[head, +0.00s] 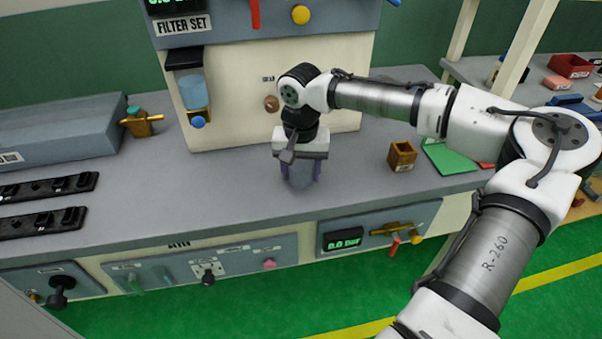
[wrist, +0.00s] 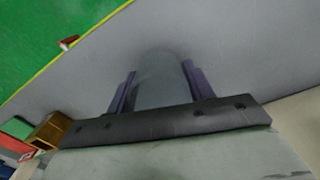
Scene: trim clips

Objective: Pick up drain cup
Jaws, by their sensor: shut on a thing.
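The drain cup (head: 301,178) is a grey, see-through cup over the bench top, in front of the cream filter panel. My gripper (head: 300,172) points down with its two purple fingers on either side of the cup, shut on it. In the wrist view the cup (wrist: 160,82) sits between the fingers and looks almost the same grey as the bench. I cannot tell whether its base touches the bench.
A small wooden box (head: 402,155) and a green sheet (head: 450,157) lie to the right. A brass valve (head: 141,123) and black rails (head: 45,222) lie to the left. The filter panel (head: 340,95) stands close behind.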

